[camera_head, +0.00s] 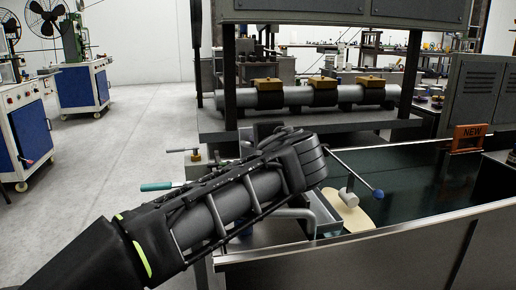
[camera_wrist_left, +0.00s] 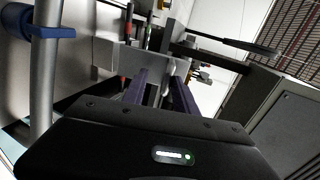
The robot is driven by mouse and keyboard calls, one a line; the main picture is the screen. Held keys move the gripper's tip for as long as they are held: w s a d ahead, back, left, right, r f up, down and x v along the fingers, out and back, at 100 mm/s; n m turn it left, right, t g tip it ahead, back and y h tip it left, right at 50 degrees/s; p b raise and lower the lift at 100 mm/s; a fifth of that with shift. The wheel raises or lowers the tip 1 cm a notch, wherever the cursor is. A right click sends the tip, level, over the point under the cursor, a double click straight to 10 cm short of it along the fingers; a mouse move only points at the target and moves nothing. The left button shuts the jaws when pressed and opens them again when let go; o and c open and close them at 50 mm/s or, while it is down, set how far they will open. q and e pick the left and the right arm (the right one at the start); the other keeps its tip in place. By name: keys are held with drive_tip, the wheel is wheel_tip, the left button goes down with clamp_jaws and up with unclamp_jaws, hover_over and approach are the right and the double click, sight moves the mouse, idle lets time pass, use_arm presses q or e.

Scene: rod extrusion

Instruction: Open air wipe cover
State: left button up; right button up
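My left gripper (camera_wrist_left: 160,80) shows in the left wrist view with its two dark purple fingers apart. Nothing is clearly held between them. A grey metal bracket (camera_wrist_left: 155,60) with upright rods stands just beyond the fingertips; I cannot tell whether they touch it. In the head view my left arm reaches in from the lower left to the near end of the water tank, and its wrist hides the gripper. I cannot clearly pick out the air wipe cover; the arm blocks part of the fittings there. My right gripper is in neither view.
The long tank (camera_head: 430,215) has a metal front wall. A thin rod with a blue knob (camera_head: 378,194) slants over its near end. A teal-handled lever (camera_head: 160,186) sticks out left.

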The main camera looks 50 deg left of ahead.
use_arm(q)
drive_tip(key=shift+r, duration=0.15)
drive_tip(key=p+v, duration=0.2)
drive_tip(key=v, duration=0.5)
drive_tip(key=shift+s+d, duration=0.2)
drive_tip(key=shift+d, duration=0.15)
idle(0.3)
